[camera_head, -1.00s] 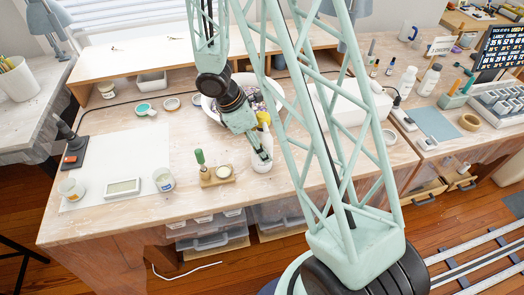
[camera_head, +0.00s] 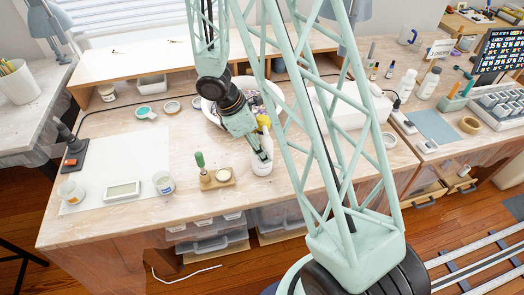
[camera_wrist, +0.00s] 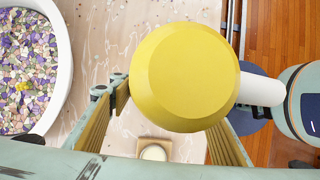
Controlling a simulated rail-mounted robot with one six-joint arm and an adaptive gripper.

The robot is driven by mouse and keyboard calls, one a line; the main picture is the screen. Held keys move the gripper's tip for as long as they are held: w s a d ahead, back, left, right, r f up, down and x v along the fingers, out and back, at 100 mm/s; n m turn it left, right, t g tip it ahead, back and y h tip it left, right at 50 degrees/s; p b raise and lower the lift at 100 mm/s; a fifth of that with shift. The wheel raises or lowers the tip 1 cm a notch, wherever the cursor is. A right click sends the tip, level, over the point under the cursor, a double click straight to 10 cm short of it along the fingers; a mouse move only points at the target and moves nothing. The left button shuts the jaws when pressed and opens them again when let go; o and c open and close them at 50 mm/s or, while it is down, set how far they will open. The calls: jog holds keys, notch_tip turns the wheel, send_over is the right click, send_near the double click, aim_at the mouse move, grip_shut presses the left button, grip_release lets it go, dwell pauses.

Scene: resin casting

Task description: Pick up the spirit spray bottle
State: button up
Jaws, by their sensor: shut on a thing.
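The spirit spray bottle has a white body (camera_head: 262,168) and a yellow head (camera_head: 263,121). It is upright near the front middle of the workbench, partly hidden by my gripper (camera_head: 265,157). In the wrist view its round yellow top (camera_wrist: 185,77) fills the middle, with a white nozzle (camera_wrist: 262,91) pointing right. The fingers of my gripper come down on either side of the bottle and are shut on it. The body below the yellow top is hidden in the wrist view. I cannot tell whether its base touches the bench.
A white bowl of coloured chips (camera_head: 214,107) stands just behind the bottle and also shows in the wrist view (camera_wrist: 62,70). A small wooden block with a green-handled tool (camera_head: 217,180) is close on the left. A white box (camera_head: 338,108) stands at the right. The bench's front edge is near.

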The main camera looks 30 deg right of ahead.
aim_at(262, 141)
jog(key=shift+r, duration=0.2)
jog(key=shift+r+p, duration=0.7)
jog(key=shift+r, duration=1)
jog(key=s+a+b, duration=0.3)
jog(key=s+b, duration=0.2)
jog(key=s, duration=0.2)
jog(key=s+a+r+b, duration=0.1)
jog(key=s+a+b, duration=0.2)
jog(key=s+b, duration=0.3)
jog(key=shift+s, duration=0.85)
jog(key=shift+r, duration=0.1)
